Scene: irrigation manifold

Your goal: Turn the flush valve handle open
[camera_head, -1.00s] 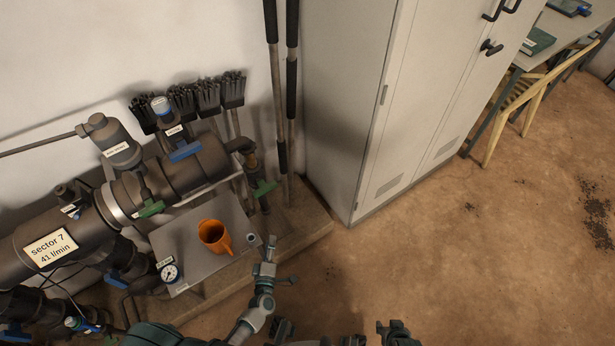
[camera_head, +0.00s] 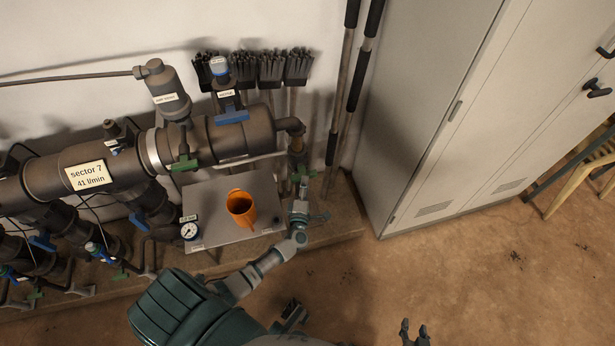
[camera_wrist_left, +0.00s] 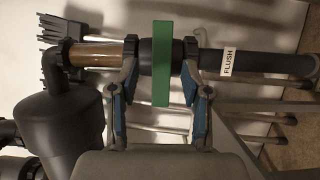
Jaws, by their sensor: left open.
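The green flush valve handle (camera_wrist_left: 162,65) stands upright in the left wrist view, across a dark pipe labelled FLUSH (camera_wrist_left: 229,62). My left gripper (camera_wrist_left: 160,75) is open, with one blue-padded finger on each side of the handle and visible gaps to it. Whether the fingertips touch the pipe cannot be told. In the head view my left gripper (camera_head: 302,192) is at the right end of the manifold, just below the green handle (camera_head: 304,172), which it partly hides. My right gripper (camera_head: 413,334) is at the bottom edge, its fingers apart, with nothing seen between them.
A pressure gauge (camera_head: 189,230) is at the plate's corner. Brushes (camera_head: 270,68) and poles (camera_head: 353,90) lean behind. A grey cabinet (camera_head: 425,90) stands right. The brown floor (camera_head: 480,270) is mostly clear.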

